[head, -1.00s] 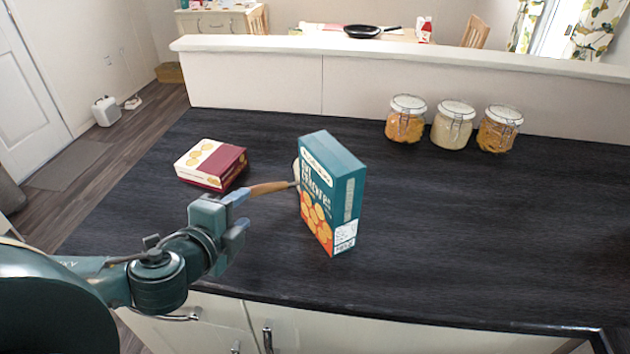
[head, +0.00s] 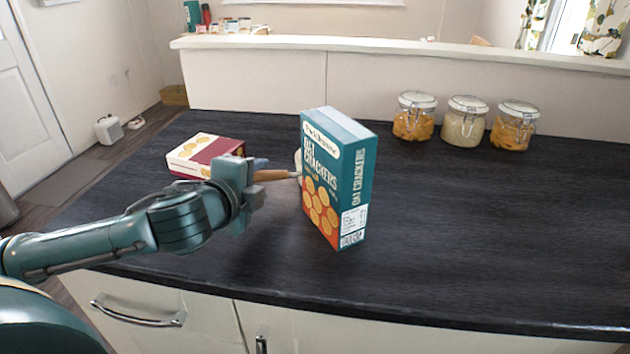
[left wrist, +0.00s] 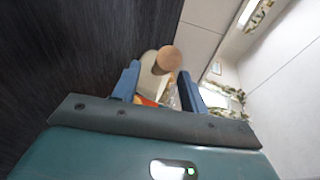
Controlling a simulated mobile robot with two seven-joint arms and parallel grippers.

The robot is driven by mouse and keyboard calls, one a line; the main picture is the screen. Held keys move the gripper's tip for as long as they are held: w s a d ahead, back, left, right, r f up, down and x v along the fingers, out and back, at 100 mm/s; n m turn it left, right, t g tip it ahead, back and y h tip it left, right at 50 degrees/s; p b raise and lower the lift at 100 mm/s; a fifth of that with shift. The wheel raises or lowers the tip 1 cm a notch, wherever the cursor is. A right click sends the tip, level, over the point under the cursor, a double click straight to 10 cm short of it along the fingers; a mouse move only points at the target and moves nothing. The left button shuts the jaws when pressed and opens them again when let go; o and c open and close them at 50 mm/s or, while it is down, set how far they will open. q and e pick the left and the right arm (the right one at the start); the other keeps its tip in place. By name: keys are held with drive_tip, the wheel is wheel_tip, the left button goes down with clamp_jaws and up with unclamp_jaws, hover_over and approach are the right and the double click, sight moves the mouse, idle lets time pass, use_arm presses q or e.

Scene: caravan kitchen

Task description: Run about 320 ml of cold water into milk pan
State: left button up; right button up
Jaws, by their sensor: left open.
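A wooden handle (head: 273,175) sticks out to the left from behind the oat crackers box (head: 336,180) on the dark worktop. It joins a pale piece (head: 298,160), probably the milk pan; the box hides the rest. My left gripper (head: 262,178) is open at the handle's left end, covering that end in the head view. In the left wrist view the round wooden handle end (left wrist: 169,59) shows between the open fingers (left wrist: 158,76), with a cream shape (left wrist: 146,82) behind it. I cannot tell whether the fingers touch it. My right gripper, a tap and water are not in view.
A red and cream biscuit box (head: 205,156) lies behind my left gripper. Three glass jars (head: 466,122) stand at the back right by the low partition (head: 420,75). The worktop (head: 480,225) right of the crackers box is clear.

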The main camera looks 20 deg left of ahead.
sight(262, 179)
use_arm(q)
drive_tip(key=shift+x, duration=1.95)
clamp_jaws()
